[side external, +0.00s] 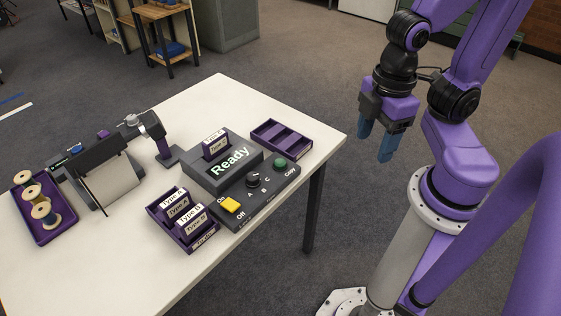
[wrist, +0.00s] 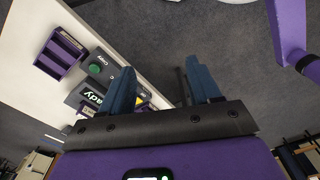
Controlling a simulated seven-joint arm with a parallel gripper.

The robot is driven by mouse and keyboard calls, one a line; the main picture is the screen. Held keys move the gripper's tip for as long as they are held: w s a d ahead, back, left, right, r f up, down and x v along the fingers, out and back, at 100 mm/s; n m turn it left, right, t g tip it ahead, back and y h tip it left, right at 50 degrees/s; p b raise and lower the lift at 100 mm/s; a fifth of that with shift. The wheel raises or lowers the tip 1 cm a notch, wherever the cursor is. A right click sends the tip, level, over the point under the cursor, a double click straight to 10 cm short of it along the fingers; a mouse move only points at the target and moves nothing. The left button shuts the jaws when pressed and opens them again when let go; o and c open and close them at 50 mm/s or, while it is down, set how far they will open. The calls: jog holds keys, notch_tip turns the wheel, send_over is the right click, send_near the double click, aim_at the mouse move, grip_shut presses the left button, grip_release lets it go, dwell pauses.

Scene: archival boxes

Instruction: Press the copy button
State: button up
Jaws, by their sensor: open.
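The green Copy button (side external: 280,163) sits at the right end of the dark control panel (side external: 262,196) on the white table. It also shows in the wrist view (wrist: 95,68), near the left finger. The screen of the device (side external: 229,160) behind the panel reads "Ready". A knob marked A, B, C (side external: 253,180) and a yellow On/Off switch (side external: 230,205) are on the same panel. My gripper (side external: 377,145) is open and empty, in the air off the table's right edge, apart from the button. It also shows in the wrist view (wrist: 165,88).
An empty purple tray (side external: 282,138) stands behind the panel. A purple holder with labelled cartridges (side external: 183,219) is left of the panel. A grey machine (side external: 104,175) and a purple tray of spools (side external: 43,207) are farther left.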

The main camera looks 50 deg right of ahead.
jog(key=shift+w+a, duration=0.15)
jog(key=shift+w, duration=0.1)
jog(key=c, duration=1)
jog(key=w+a+n, duration=0.1)
jog(key=w, duration=0.3)
jog(key=w+f+n, duration=0.1)
jog(key=w, duration=0.4)
jog(key=w+a+f, duration=0.1)
jog(key=w, duration=0.4)
jog(key=shift+a+f+n+g+h, duration=0.1)
jog(key=shift+a+n+g+h, duration=0.2)
jog(key=shift+a+n+h, duration=0.1)
grip_shut()
jog(key=w+d+f+n, duration=0.1)
jog(key=w+d+f, duration=0.1)
jog(key=w, duration=0.4)
jog(key=w+d+f+n, duration=0.1)
jog(key=w+d+f, duration=0.1)
jog(key=w, duration=0.4)
jog(key=shift+w+f+n+g, duration=0.15)
jog(key=shift+f+n+g, duration=0.15)
jog(key=shift+f, duration=0.3)
